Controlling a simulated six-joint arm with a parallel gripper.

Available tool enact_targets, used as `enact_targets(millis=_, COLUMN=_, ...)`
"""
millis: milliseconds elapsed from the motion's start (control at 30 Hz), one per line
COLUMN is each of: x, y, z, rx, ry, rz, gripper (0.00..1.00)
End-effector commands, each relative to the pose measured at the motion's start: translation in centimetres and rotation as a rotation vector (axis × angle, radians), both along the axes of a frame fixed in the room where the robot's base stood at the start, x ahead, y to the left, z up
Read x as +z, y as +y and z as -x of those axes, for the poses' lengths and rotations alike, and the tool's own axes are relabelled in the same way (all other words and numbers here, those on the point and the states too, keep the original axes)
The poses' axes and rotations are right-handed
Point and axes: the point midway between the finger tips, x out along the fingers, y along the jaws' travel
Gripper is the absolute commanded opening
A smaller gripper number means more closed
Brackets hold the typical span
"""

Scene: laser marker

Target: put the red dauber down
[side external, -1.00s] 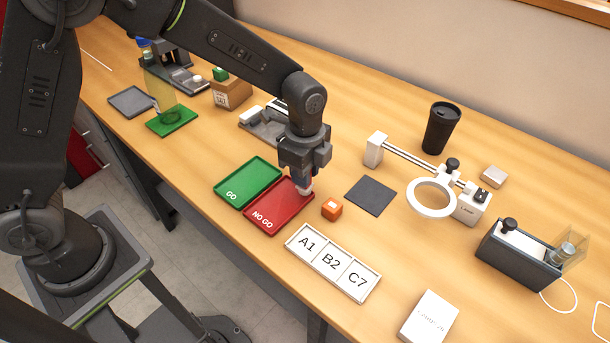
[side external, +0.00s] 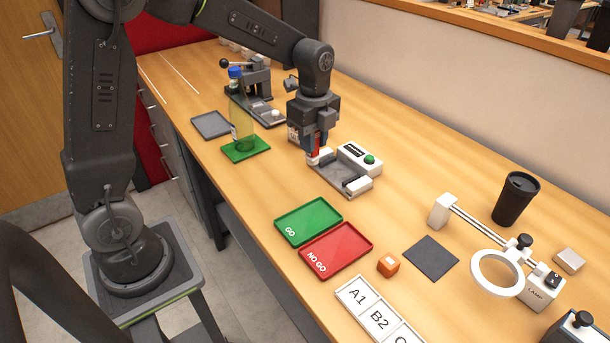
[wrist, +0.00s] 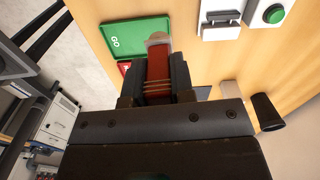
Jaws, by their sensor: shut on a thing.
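My gripper (side external: 317,145) is shut on the red dauber (side external: 315,152) and holds it above the bench, next to the grey marker station (side external: 342,185). In the wrist view the red dauber (wrist: 158,72) sits between the fingers, with a pale tip pointing away from the wrist. The green GO tray (side external: 308,204) and the red NO GO tray (side external: 336,250) lie in front, apart from my gripper. Just behind the gripper, part of a labelled block (side external: 294,134) shows; the rest is hidden.
A green button (side external: 370,159) is on the station's right. A green plate (side external: 262,151) with a clear screen stands left. A black cup (side external: 515,198) and a ring lamp (side external: 497,273) stand right.

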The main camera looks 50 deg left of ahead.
Motion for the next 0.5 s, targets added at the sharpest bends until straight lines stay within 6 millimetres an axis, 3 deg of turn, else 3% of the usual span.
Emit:
enact_targets(millis=33, x=-0.2, y=2.2, z=-0.2, rx=-0.003, ry=0.001, rz=0.000, gripper=0.00)
enact_targets(millis=200, x=-0.6, y=7.4, z=-0.4, rx=-0.049, ry=0.000, rz=0.000, gripper=0.00)
enact_targets(millis=367, x=-1.4, y=9.5, z=-0.2, rx=-0.073, ry=0.003, rz=0.001, gripper=0.00)
enact_targets(millis=500, x=-3.9, y=9.7, z=-0.2, rx=-0.079, ry=0.006, rz=0.002, gripper=0.00)
